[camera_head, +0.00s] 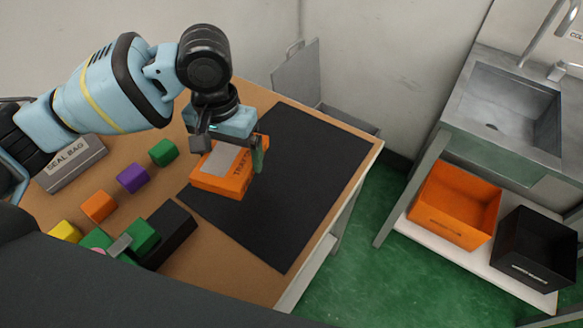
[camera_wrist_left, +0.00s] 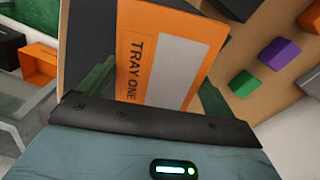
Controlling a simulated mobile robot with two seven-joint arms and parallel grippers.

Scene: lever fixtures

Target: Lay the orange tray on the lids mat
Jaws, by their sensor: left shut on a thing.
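The orange tray (camera_head: 225,185) is a flat box with a grey-white panel and the lettering "TRAY ONE" in the wrist view (camera_wrist_left: 130,65). My left gripper (camera_head: 231,155) is shut on it, one finger at each side; the fingers also show in the left wrist view (camera_wrist_left: 155,92). The tray is over the left part of a large black mat (camera_head: 310,170) on the table. I cannot tell whether it touches the mat. No lids label is readable on the mat. My right gripper is not in view.
Green (camera_head: 163,152), purple (camera_head: 132,178), orange (camera_head: 99,206) and yellow (camera_head: 65,231) blocks stand left of the mat. A grey seal bag box (camera_head: 72,163) is behind them. A black fixture (camera_head: 172,238) sits at the mat's near-left edge. The mat's right side is clear.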

